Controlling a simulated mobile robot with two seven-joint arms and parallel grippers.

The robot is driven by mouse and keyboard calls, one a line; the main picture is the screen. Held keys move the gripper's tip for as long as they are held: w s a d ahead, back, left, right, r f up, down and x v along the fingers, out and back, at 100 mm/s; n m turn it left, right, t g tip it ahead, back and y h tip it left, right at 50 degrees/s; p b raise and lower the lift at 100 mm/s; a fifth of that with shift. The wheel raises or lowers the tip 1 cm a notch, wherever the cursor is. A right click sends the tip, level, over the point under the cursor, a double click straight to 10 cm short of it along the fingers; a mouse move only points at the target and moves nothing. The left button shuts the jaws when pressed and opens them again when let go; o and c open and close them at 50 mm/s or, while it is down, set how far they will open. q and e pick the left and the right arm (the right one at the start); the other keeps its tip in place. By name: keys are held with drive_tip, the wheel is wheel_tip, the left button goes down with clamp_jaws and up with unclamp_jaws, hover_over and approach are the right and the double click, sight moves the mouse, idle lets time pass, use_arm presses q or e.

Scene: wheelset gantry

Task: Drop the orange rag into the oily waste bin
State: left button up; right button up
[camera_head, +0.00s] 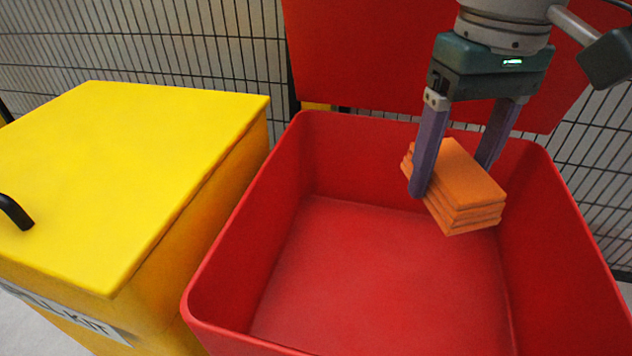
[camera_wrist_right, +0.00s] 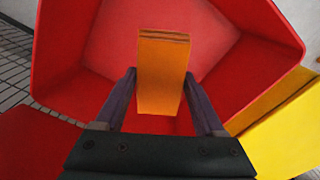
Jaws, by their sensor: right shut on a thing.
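The orange rag (camera_head: 462,190) is a folded, layered stack. My right gripper (camera_head: 450,180) is shut on it and holds it over the right back part of the red bin (camera_head: 240,240), with the rag apart from the bin floor. The bin's lid (camera_head: 390,60) stands raised at the back, and its inside is bare. In the right wrist view the rag (camera_wrist_right: 163,75) sits between the two purple fingers (camera_wrist_right: 163,98), with the open red bin (camera_wrist_right: 80,50) beyond. My left gripper is not in view.
A yellow spill kit box (camera_head: 120,170) with a shut lid and a black handle (camera_head: 15,211) stands close to the bin's left side. A dark wire mesh fence (camera_head: 190,50) runs behind. The bin's interior is free room.

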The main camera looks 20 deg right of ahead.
drive_tip(key=shift+w+f, duration=0.2)
drive_tip(key=shift+f, duration=0.5)
use_arm(q)
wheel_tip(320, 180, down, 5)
drive_tip(key=b, duration=0.4)
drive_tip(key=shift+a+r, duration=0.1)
use_arm(e)
wheel_tip(320, 180, down, 6)
drive_tip(key=shift+s+r, duration=0.1)
drive_tip(key=shift+r, duration=0.15)
drive_tip(key=o, duration=1.6)
drive_tip(key=shift+r, duration=0.1)
wheel_tip(320, 180, up, 10)
drive_tip(key=p, duration=0.3)
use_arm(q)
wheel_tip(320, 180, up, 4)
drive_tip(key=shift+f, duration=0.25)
